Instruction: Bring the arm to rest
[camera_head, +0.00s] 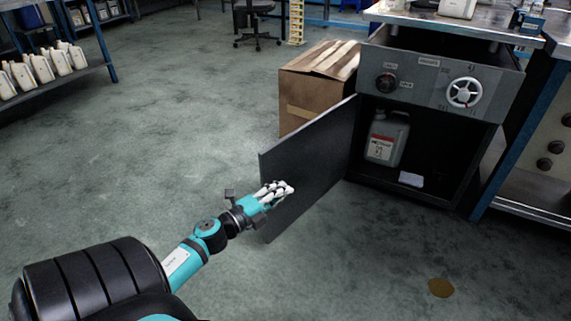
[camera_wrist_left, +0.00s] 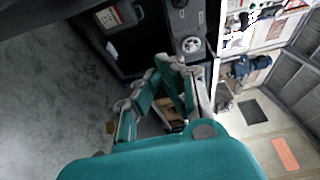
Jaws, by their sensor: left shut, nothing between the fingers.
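My left arm reaches in from the lower left in the head view. In the left wrist view the gripper fingers (camera_wrist_left: 165,92) show large, with nothing held. The cabinet (camera_head: 437,188) stands open, with a grey canister (camera_head: 387,138) with a red and white label inside. The canister also shows in the left wrist view (camera_wrist_left: 118,16). My right gripper is not in view.
A cardboard box (camera_head: 305,97) stands behind the door. A white handwheel (camera_head: 464,92) and a dark knob (camera_head: 386,83) are on the cabinet front. Shelves with white bottles (camera_head: 40,67) stand at the upper left. A brown spot (camera_head: 441,288) lies on the floor. The floor at left is clear.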

